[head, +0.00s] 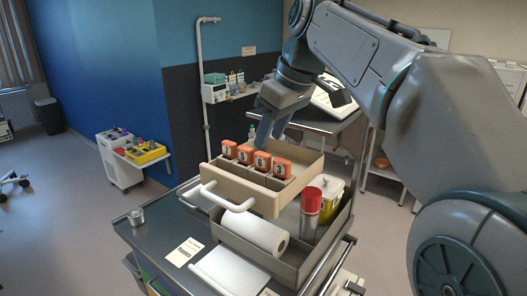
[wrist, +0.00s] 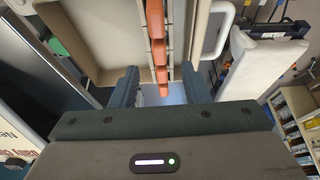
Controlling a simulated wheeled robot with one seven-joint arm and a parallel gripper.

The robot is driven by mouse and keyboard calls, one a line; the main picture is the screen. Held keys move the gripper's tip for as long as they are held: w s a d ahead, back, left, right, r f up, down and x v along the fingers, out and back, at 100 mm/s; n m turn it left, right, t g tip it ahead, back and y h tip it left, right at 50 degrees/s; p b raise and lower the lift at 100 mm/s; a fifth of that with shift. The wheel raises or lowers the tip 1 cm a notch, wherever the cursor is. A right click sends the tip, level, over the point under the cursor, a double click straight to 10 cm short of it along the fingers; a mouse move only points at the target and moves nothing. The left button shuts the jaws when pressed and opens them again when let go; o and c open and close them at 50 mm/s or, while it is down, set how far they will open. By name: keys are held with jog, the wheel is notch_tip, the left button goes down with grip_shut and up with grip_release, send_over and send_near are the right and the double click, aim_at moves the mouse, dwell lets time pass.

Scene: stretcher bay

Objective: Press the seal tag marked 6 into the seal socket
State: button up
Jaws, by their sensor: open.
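The orange seal tag marked 6 (head: 262,160) stands upright in a row of orange tags in a beige open drawer (head: 238,190), between the tags marked 5 (head: 245,154) and 3 (head: 281,167). The tag marked 7 (head: 229,149) is at the left end. My gripper (head: 264,134) is open and empty, pointing down just above and behind the row near tags 5 and 6. In the wrist view the orange row (wrist: 157,45) runs between the open fingers of my gripper (wrist: 161,75); its numbers are not readable there. I cannot make out the seal socket.
Below the drawer, a grey tray holds a white roll (head: 254,232), a red-capped canister (head: 310,210) and a yellow container (head: 331,189). A metal cup (head: 136,217) and label sheet (head: 184,252) lie on the cart top. The drawer's pale handle (head: 222,198) sticks out in front.

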aim_at(263, 153)
jog(key=shift+p+x, duration=0.3)
jog(key=shift+x, duration=2.8)
grip_shut()
jog(key=shift+r, duration=3)
jog(key=shift+r, duration=0.1)
